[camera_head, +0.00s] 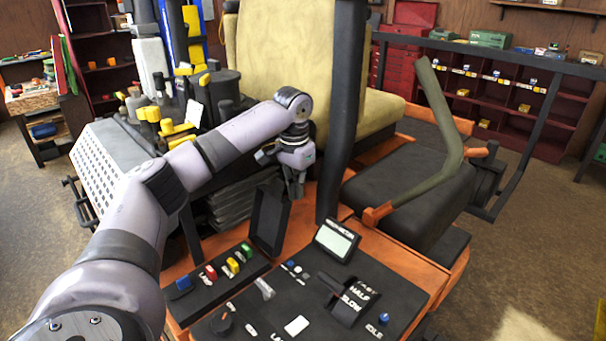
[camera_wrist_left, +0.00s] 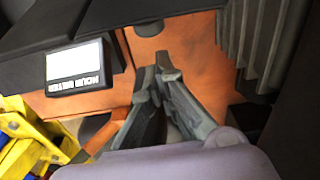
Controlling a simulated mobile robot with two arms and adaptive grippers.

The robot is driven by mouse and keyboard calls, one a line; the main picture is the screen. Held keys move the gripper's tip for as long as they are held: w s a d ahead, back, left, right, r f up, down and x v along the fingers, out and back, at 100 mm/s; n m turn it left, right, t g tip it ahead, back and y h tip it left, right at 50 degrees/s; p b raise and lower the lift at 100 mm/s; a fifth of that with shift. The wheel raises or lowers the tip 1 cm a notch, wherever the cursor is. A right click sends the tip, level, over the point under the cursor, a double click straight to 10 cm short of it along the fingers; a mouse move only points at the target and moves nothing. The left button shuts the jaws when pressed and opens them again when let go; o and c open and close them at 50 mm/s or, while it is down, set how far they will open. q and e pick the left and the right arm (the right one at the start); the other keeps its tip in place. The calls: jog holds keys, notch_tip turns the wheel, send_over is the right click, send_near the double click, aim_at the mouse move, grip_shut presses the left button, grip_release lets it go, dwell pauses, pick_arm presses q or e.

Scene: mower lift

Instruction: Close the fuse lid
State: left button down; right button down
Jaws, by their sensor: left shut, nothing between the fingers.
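The fuse lid (camera_head: 269,218) is a black rectangular panel that stands open and tilted up at the back edge of the black fuse box. The fuse box (camera_head: 208,297) holds a row of blue, red, yellow and green fuses, uncovered. My left gripper (camera_head: 295,192) is shut and empty, pointing down just behind and to the right of the lid's upper edge. I cannot tell whether it touches the lid. The wrist view shows its closed fingertips (camera_wrist_left: 158,72) above orange bodywork. My right gripper is not in view.
An hour meter (camera_head: 336,240) stands right of the lid, and shows upside down in the wrist view (camera_wrist_left: 78,66). A dark post (camera_head: 341,110) rises behind the gripper. A control panel (camera_head: 330,300) with levers lies in front. Grey ribbed bodywork (camera_head: 232,201) is left of the lid.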

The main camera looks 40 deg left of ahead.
pick_arm(q)
jog(key=shift+s+r, duration=0.25)
jog(key=shift+s, duration=0.65)
